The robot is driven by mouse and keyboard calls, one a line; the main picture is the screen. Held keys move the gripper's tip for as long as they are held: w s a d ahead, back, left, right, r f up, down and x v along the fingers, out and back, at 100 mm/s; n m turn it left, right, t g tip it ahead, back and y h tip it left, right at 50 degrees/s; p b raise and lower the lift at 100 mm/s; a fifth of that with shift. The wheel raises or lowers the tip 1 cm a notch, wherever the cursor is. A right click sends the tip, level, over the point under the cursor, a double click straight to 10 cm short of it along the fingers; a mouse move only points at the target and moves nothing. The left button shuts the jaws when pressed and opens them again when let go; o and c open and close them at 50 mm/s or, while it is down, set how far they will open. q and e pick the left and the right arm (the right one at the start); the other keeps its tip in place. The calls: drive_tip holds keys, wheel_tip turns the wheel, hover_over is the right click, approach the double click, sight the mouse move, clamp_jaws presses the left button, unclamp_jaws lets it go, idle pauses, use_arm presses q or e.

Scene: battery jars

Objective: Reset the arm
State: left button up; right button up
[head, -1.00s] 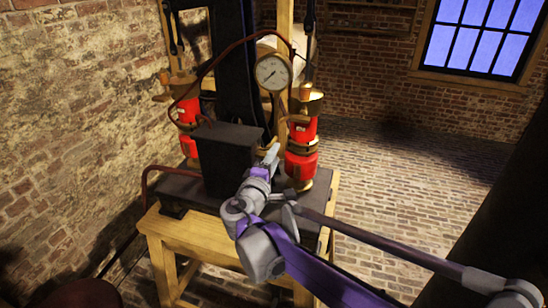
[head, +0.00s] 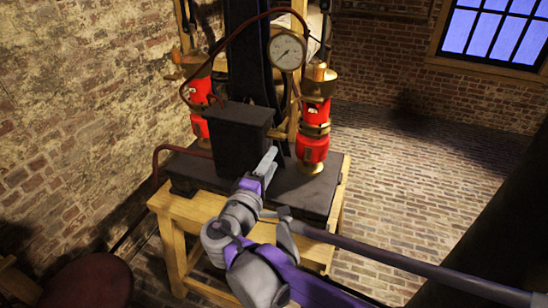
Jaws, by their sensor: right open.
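My right arm reaches in from the lower right, grey and purple. Its gripper (head: 268,163) is open and empty, in front of the right side of a dark box (head: 238,138). My left gripper is out of view. A red jar with brass fittings (head: 313,125) stands upright on the dark base plate, to the right of the gripper and apart from it in the picture. A second red jar (head: 200,108) stands at the left, partly hidden behind the box and frame.
A wooden table (head: 185,214) carries the dark base plate (head: 312,187). A round gauge (head: 287,51) and a curved pipe are above. A dark red round seat (head: 90,282) is at lower left. The brick floor (head: 400,170) at right is open.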

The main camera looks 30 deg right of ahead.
idle(0.4)
drive_tip(key=s+d+f+m+g+y, duration=0.1)
drive_tip(key=s+f+m+g+y, duration=0.15)
drive_tip(key=s+f, duration=0.45)
drive_tip(key=s+f+m+g+y, duration=0.2)
drive_tip(key=s+f+g+y, duration=0.15)
drive_tip(key=f, duration=0.55)
drive_tip(key=s+a+f+m+y, duration=0.3)
drive_tip(key=s+a+f+y, duration=0.4)
drive_tip(key=s+a, duration=0.1)
drive_tip(key=shift+a+f+y, duration=0.4)
drive_tip(key=shift+a, duration=0.1)
